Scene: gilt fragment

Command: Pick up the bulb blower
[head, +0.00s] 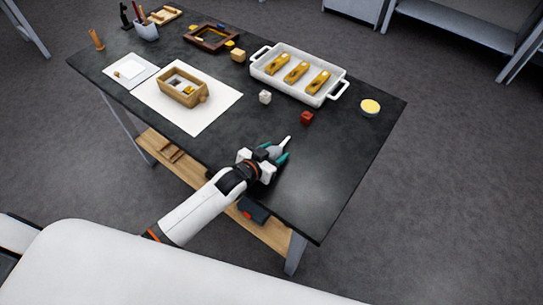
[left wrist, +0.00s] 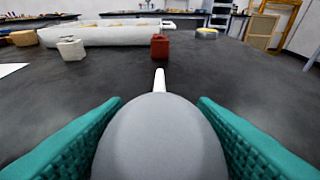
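The bulb blower has a grey bulb (left wrist: 160,140) and a white nozzle. In the head view the bulb blower (head: 278,149) is over the near right part of the dark table, nozzle pointing away from me. My left gripper (head: 274,154) is around it, with one teal finger on each side. In the left wrist view the bulb fills the space between the teal finger pads, with no clear gap at either side, so the gripper looks shut on it. The bulb's underside is hidden, and I cannot tell whether it touches the table. My right gripper is not in view.
A yellow-topped round tin (head: 370,107) stands near the right edge. A wooden frame (head: 181,92) lies on white paper to the left. The table's near right is clear.

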